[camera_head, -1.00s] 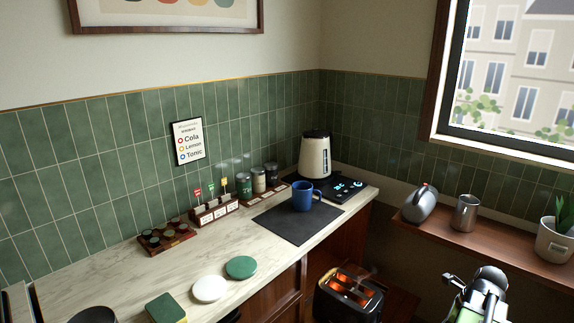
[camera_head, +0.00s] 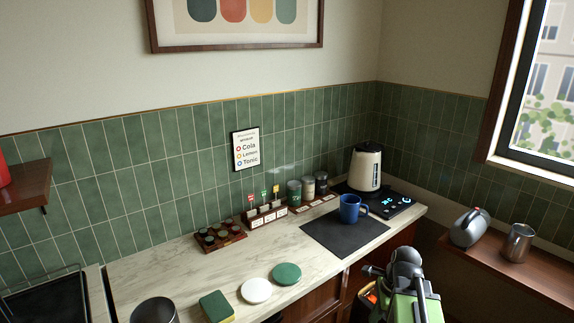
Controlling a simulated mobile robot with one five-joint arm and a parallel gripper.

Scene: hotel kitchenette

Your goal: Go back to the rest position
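My arm shows at the bottom right of the head view, dark grey with green and white parts. A blue mug (camera_head: 350,209) stands upright on a dark mat (camera_head: 328,240) on the counter, apart from my arm.
The marble counter (camera_head: 150,269) holds a cream kettle (camera_head: 365,168), a green coaster (camera_head: 286,274), a white coaster (camera_head: 256,291), a sponge (camera_head: 216,306) and small racks.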

